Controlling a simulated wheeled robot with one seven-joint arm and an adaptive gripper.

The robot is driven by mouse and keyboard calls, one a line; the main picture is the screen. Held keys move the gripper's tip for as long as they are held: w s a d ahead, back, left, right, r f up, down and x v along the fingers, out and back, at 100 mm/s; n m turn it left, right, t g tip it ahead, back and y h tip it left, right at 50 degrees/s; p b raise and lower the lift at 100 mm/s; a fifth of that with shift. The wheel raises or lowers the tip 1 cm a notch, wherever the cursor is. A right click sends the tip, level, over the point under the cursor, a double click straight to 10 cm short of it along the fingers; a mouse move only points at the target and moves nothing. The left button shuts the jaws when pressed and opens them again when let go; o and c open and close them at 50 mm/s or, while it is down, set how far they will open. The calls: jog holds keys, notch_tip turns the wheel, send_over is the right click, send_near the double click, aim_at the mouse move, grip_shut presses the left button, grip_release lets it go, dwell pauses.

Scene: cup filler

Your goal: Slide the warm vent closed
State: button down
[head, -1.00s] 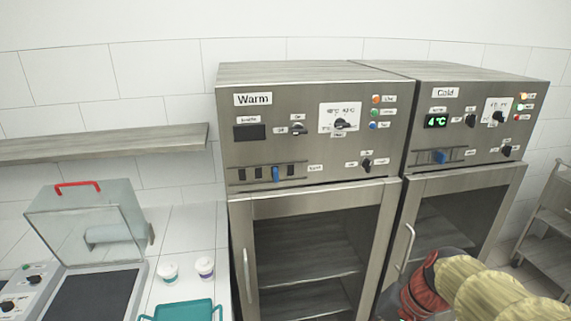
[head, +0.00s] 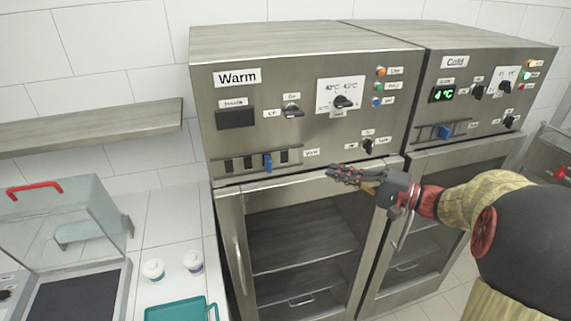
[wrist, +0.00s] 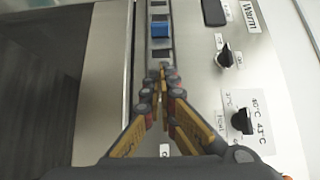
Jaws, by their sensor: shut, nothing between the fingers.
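The warm vent is a slotted strip (head: 238,164) low on the front panel of the Warm cabinet, with a blue slider tab (head: 268,162). Dark openings show on both sides of the tab. In the wrist view the blue tab (wrist: 160,30) stands on the strip just beyond my fingertips, with dark openings above and below it. My gripper (head: 330,172) is shut and empty, in front of the Warm cabinet, to the right of the tab and apart from it in the head view. It also shows in the wrist view (wrist: 162,72), its closed fingers pointing along the strip towards the tab.
The Warm cabinet has knobs (head: 344,102) and coloured lights (head: 380,72) above the vent and a glass door (head: 300,240) below. The Cold cabinet (head: 470,110) on the right has its own blue vent tab (head: 445,132). A counter with a teal tray (head: 180,310) is at left.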

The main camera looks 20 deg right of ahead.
aim_at(268, 164)
jog(key=shift+w+f, duration=0.1)
jog(key=shift+a, duration=0.1)
jog(key=x, duration=0.9)
jog(key=shift+w+a+f, duration=0.1)
jog(key=shift+w+a, duration=0.1)
jog(key=shift+a, duration=0.05)
jog(key=a, duration=0.3)
jog(key=shift+a, duration=0.15)
jog(key=shift+w+a, duration=0.1)
jog(key=shift+a, duration=0.3)
